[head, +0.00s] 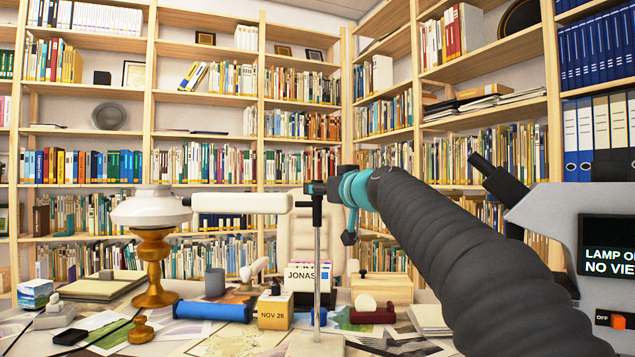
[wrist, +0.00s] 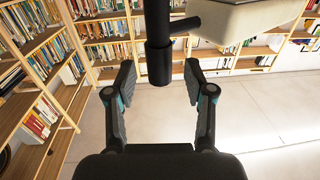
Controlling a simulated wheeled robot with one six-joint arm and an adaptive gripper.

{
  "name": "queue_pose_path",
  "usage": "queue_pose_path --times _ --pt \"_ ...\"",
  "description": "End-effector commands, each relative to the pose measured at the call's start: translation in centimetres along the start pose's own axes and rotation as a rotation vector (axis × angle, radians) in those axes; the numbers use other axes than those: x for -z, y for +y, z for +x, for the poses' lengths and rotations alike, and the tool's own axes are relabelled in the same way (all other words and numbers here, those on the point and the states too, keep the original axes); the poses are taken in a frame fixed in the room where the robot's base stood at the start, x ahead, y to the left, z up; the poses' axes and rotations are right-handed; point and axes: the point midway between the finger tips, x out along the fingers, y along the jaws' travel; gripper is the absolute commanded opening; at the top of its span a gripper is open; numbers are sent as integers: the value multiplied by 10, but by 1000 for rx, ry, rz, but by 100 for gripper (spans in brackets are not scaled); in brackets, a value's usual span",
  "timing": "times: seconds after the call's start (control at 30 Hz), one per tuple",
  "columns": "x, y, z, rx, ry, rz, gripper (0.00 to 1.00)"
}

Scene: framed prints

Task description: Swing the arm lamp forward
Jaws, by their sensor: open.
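The arm lamp has a long cream-white head (head: 240,203) lying level, a dark joint at its right end and a thin silver pole (head: 318,265) standing on a pale base (head: 315,346). In the wrist view the cream head (wrist: 258,20) is at the upper right. A dark upright cylinder (wrist: 158,62), apparently part of the lamp's joint, stands between my fingertips. My gripper (wrist: 159,82) is open, one finger each side of it, with gaps showing. In the head view my gripper (head: 338,195) is at the lamp's joint, partly hidden by my arm; contact cannot be told.
A white-topped lamp with a turned wooden stem (head: 153,245) stands left of the lamp head. The crowded desk holds a blue roll (head: 213,311), a date block (head: 274,310) and a grey cup (head: 214,282). A grey device with a screen (head: 606,245) is at right. Bookshelves line the walls.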

Motion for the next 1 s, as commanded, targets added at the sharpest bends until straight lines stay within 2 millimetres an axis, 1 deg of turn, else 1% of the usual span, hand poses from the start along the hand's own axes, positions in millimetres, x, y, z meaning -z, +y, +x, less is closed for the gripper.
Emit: queue_pose_path --times 0.03,0.2,0.33,0.57,0.6,0.67,0.7,0.8,1.0 --pt "2 0 8 1 -1 1 54" --pt "1 0 23 -1 0 0 54" --pt "1 0 27 0 1 0 54" --pt "0 0 27 -1 1 0 54" --pt "0 0 27 -1 1 0 49" --pt "0 0 27 -1 0 0 34" --pt "0 0 27 -1 0 0 24" --pt "0 0 27 -1 0 0 0" --pt "0 1 27 -1 0 0 0"
